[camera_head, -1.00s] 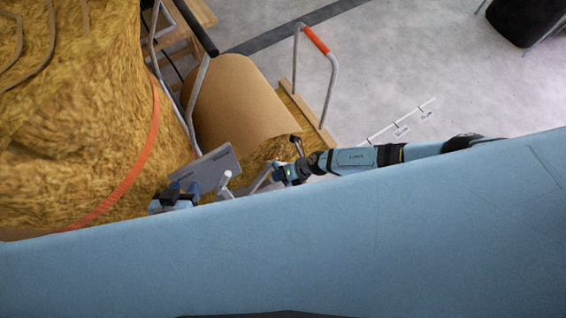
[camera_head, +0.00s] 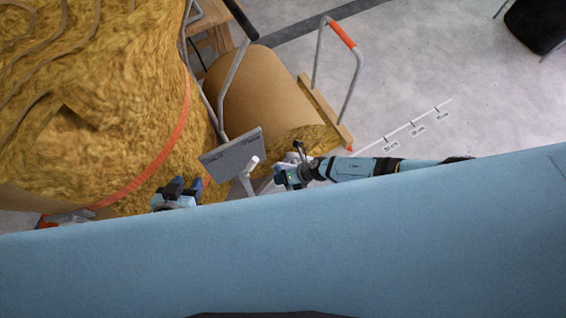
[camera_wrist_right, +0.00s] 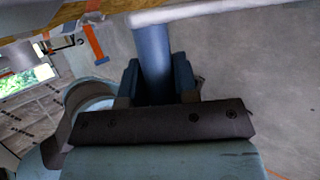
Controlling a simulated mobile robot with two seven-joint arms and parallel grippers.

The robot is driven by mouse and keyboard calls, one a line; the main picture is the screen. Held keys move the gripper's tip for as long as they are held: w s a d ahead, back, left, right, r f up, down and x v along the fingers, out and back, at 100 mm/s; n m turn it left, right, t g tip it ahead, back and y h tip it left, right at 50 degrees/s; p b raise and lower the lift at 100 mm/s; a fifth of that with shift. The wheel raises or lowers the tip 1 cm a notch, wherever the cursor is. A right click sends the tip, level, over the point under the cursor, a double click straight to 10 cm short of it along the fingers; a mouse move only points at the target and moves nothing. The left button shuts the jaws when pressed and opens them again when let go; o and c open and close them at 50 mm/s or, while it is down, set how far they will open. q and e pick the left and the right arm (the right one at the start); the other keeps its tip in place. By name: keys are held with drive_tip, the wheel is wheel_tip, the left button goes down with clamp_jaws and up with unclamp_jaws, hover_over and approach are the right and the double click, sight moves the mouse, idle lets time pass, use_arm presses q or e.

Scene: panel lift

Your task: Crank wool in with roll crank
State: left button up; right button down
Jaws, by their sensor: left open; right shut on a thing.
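The yellow-brown wool (camera_head: 110,110) lies in a large, bulging mass at the left of the head view. A brown roll (camera_head: 265,95) stands to its right, with some wool under its lower right end. My right gripper (camera_head: 284,175) is just below the roll. In the right wrist view it is shut on a blue-grey upright grip (camera_wrist_right: 154,58), which meets a pale tube (camera_wrist_right: 215,12) and appears to be the roll crank's handle. The crank's far end is hidden. My left gripper (camera_head: 184,186) is open and empty by the wool's lower right edge.
A grey plate (camera_head: 232,155) and a pale lever (camera_head: 250,170) stand between my grippers. A tube frame with an orange grip (camera_head: 342,33) stands right of the roll. A large blue surface (camera_head: 300,240) fills the foreground. Open floor lies at the right.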

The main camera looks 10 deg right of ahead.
use_arm(q)
drive_tip(key=shift+d, duration=0.2)
use_arm(e)
drive_tip(key=shift+s+a, duration=0.1)
drive_tip(key=shift+a, duration=0.1)
drive_tip(key=c, duration=0.9)
unclamp_jaws()
use_arm(q)
drive_tip(key=shift+a+f, duration=0.1)
drive_tip(key=shift+a, duration=0.05)
use_arm(e)
drive_tip(key=shift+d, duration=0.1)
drive_tip(key=shift+d+r, duration=0.15)
use_arm(q)
drive_tip(key=r+p, duration=0.1)
drive_tip(key=p, duration=0.2)
drive_tip(key=r+p, duration=0.1)
drive_tip(key=p, duration=0.1)
drive_tip(key=shift+s+a+r, duration=0.25)
drive_tip(key=shift+s+r, duration=0.05)
drive_tip(key=shift+r, duration=0.05)
use_arm(e)
drive_tip(key=v, duration=1.3)
drive_tip(key=shift+d+r, duration=0.1)
drive_tip(key=shift+r, duration=0.05)
